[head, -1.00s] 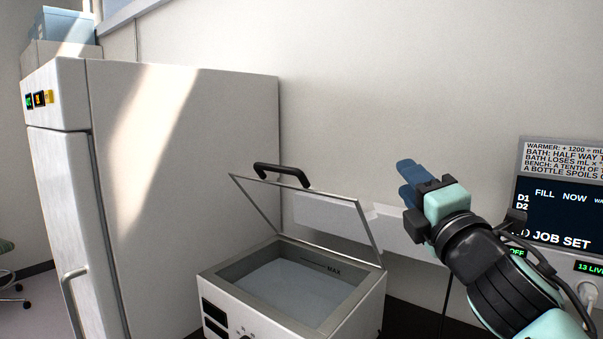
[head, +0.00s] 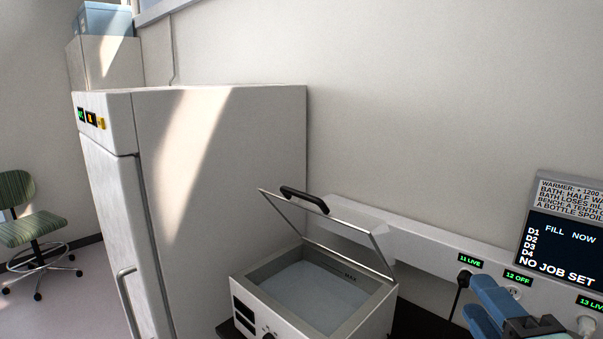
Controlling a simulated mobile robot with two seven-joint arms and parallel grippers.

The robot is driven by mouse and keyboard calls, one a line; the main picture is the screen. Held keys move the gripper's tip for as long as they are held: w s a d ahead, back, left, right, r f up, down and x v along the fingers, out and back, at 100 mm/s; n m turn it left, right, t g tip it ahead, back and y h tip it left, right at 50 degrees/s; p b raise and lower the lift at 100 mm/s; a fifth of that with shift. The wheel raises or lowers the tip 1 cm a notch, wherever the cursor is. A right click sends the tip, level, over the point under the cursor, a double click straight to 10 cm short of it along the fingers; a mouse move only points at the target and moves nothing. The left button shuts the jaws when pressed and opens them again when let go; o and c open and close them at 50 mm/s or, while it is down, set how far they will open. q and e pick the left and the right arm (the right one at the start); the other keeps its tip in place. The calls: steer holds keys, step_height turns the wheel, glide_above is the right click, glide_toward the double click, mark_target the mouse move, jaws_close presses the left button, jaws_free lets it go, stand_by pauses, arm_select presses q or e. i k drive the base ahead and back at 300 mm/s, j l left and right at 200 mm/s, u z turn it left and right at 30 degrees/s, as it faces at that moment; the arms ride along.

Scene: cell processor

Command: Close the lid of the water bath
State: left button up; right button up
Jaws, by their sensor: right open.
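The water bath (head: 318,327) is a white box at the bottom centre, with water in its basin. Its clear, metal-framed lid (head: 335,232) stands raised and tilted, with a black handle (head: 304,199) along its upper edge. My right gripper (head: 482,304) shows at the bottom right with blue fingers, open and empty. It is to the right of the bath, apart from the lid and handle. Most of the right arm is out of the picture. My left gripper is not in view.
A tall white cabinet (head: 225,180) stands left of the bath. A socket rail (head: 430,254) with a plugged cable runs along the wall behind. A dark display (head: 560,246) hangs at the right. A green chair (head: 30,228) stands far left.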

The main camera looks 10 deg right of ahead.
mark_target(378, 231)
steer(key=i+j, duration=0.75)
steer(key=j, duration=0.2)
